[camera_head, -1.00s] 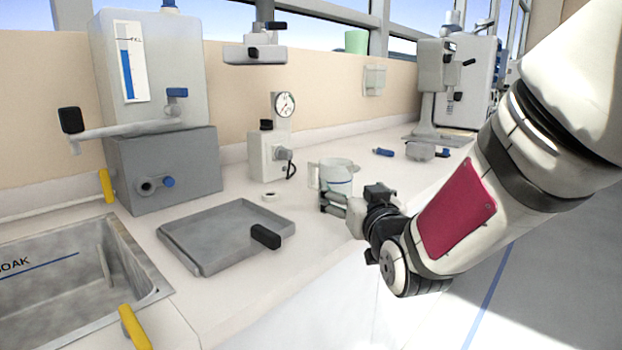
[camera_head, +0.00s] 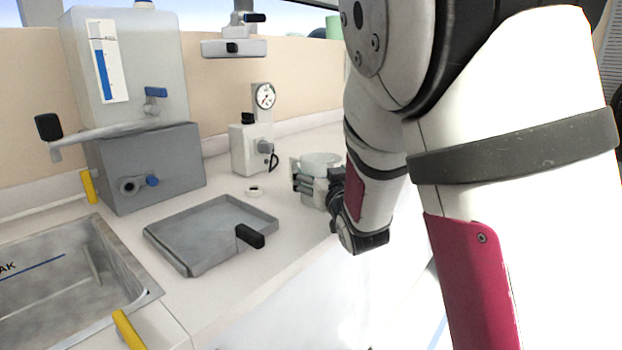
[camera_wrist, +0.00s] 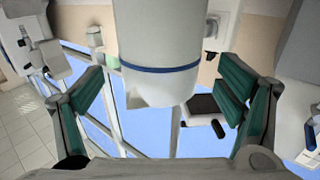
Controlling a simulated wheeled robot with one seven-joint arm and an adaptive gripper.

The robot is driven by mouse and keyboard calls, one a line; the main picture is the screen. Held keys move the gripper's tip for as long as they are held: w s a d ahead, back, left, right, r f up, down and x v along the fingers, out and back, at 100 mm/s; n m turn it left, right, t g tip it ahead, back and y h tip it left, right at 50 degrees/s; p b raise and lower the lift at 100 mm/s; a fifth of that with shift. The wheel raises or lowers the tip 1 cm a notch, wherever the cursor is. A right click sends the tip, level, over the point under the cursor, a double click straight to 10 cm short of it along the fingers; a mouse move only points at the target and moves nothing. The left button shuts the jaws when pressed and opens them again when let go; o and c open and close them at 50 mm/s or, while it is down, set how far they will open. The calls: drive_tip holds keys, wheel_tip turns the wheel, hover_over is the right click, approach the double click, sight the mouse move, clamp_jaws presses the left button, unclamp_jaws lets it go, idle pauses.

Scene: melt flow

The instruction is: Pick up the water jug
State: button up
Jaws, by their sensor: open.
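The water jug is a white, round jug (camera_head: 322,160) with a handle on its left side, upright on the counter behind the grey tray. In the wrist view the jug (camera_wrist: 158,45) shows a dark blue band and fills the middle, between the two green-padded fingers. My gripper (camera_wrist: 165,88) is open, one finger on each side of the jug, with a visible gap at both sides there. In the head view my gripper (camera_head: 310,188) is at the jug's front, and its fingers and wrist hide part of the jug's lower wall.
A grey tray (camera_head: 172,239) with a black handle lies left of the jug. A small white ring (camera_head: 262,191) and a gauge device (camera_head: 247,150) stand behind. A sink (camera_head: 70,290) and a grey tank unit (camera_head: 130,60) are farther left. My arm covers the counter to the right.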

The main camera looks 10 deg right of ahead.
sight(317, 159)
drive_tip(key=shift+w, duration=1.8)
drive_tip(key=c, duration=1.3)
drive_tip(key=shift+r, duration=0.1)
drive_tip(key=shift+r+p, duration=0.4)
drive_tip(key=shift+r, duration=0.05)
wheel_tip(317, 159, up, 3)
drive_tip(key=shift+s+p, duration=0.15)
drive_tip(key=shift+p, duration=0.4)
drive_tip(key=s+b, duration=0.1)
drive_tip(key=s, duration=0.3)
drive_tip(key=s+b, duration=0.1)
drive_tip(key=s, duration=0.3)
drive_tip(key=s+b, duration=0.1)
drive_tip(key=s, duration=0.4)
drive_tip(key=shift+a+r, duration=0.25)
drive_tip(key=shift+a, duration=0.1)
